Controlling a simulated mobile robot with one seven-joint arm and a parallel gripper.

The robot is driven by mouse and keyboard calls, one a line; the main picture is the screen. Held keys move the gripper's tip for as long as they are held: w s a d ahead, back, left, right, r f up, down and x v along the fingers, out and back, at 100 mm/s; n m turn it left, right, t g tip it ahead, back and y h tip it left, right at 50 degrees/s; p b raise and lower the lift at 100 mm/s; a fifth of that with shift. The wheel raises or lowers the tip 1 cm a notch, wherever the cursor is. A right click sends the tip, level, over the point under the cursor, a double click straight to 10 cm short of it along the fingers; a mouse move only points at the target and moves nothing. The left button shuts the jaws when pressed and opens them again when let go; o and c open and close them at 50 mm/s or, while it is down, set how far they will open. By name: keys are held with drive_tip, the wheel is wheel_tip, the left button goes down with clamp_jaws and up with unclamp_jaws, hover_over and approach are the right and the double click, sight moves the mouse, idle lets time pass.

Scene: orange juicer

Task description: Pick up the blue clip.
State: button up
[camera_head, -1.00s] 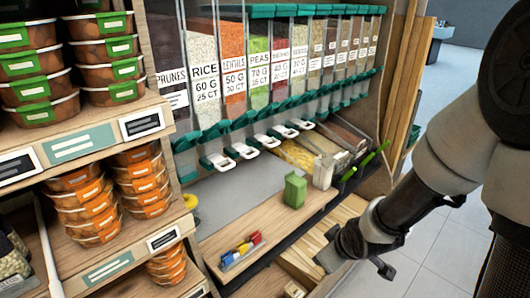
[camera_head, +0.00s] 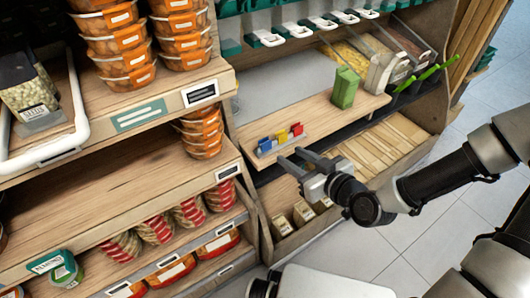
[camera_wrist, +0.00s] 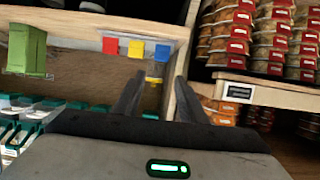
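The blue clip (camera_head: 265,145) stands at the left end of a short row of clips on a small clear holder on the wooden shelf, beside a yellow clip (camera_head: 281,137) and a red clip (camera_head: 297,129). In the wrist view the blue clip (camera_wrist: 162,52) is at the right end of the row, just beyond the fingertips. My gripper (camera_head: 289,156) is open and empty, on the near side of the row and apart from the blue clip. Its two spread fingers (camera_wrist: 159,78) also show in the wrist view.
A green carton (camera_head: 344,88) stands on the same shelf, right of the clips. A wooden side panel (camera_head: 226,90) and stacked orange containers (camera_head: 203,132) are close on the left. Clear bins with green scoops are at the right. Small boxes (camera_head: 303,212) sit below the shelf.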

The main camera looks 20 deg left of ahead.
sight(266, 141)
drive_tip(key=b+x, duration=0.1)
drive_tip(key=x, duration=0.8)
drive_tip(key=shift+w+a+f+b, duration=0.15)
drive_tip(key=shift+w+a+b, duration=0.05)
drive_tip(key=shift+a+b, duration=0.1)
drive_tip(key=b+x, duration=0.1)
drive_tip(key=x, duration=0.4)
drive_tip(key=shift+s+a+f, duration=0.1)
drive_tip(key=shift+c, duration=0.5)
drive_tip(key=c, duration=0.7)
